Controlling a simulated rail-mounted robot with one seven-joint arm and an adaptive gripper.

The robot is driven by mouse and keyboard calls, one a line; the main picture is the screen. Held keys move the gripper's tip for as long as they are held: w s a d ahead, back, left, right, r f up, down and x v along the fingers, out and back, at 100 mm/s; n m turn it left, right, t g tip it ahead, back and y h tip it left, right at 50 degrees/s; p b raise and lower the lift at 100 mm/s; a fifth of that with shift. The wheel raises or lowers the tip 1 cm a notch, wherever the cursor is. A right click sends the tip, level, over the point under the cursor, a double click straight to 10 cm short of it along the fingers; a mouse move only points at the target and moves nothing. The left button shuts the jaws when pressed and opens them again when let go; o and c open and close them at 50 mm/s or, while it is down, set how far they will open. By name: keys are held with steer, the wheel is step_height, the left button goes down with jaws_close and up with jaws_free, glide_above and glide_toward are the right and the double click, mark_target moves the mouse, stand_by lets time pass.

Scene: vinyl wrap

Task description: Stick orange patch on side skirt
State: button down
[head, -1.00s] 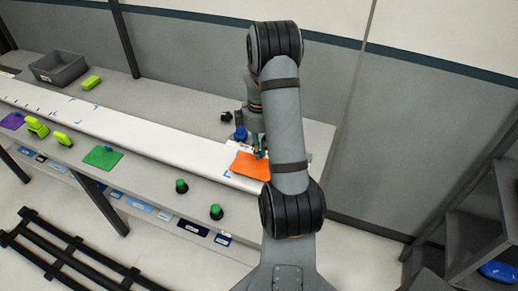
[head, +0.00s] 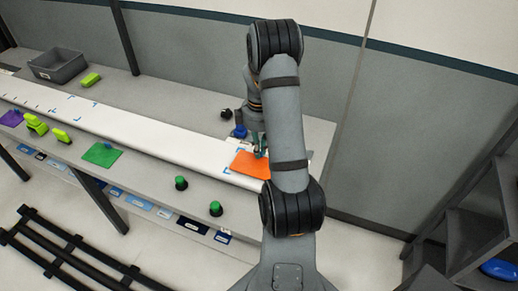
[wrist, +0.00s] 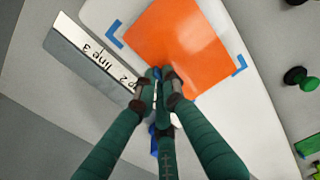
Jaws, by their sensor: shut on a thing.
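The orange patch (head: 250,165) lies over the right end of the long white side skirt (head: 150,131). In the wrist view the orange patch (wrist: 178,42) looks flat and sits between two blue corner marks, one (wrist: 115,35) near its left edge and one (wrist: 239,66) at its right corner. I cannot tell whether it touches the skirt all over. My gripper (wrist: 160,78) has its green fingers drawn together at the patch's near edge, shut on it. The exact hold is hidden between the fingertips, with a bit of blue showing behind them.
A green patch (head: 102,155) and two green-topped knobs (head: 181,183) (head: 215,208) lie along the table's front. A grey bin (head: 58,65) stands at the back left. A lettered strip (wrist: 90,58) lies beside the skirt. Dark shelves (head: 480,215) stand at the right.

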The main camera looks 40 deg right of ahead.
steer(key=shift+f+b, duration=0.45)
steer(key=shift+f, duration=0.1)
stand_by(1.0)
steer(key=c, duration=1.9)
jaws_free()
steer(key=shift+o, duration=0.5)
step_height(320, 180, up, 12)
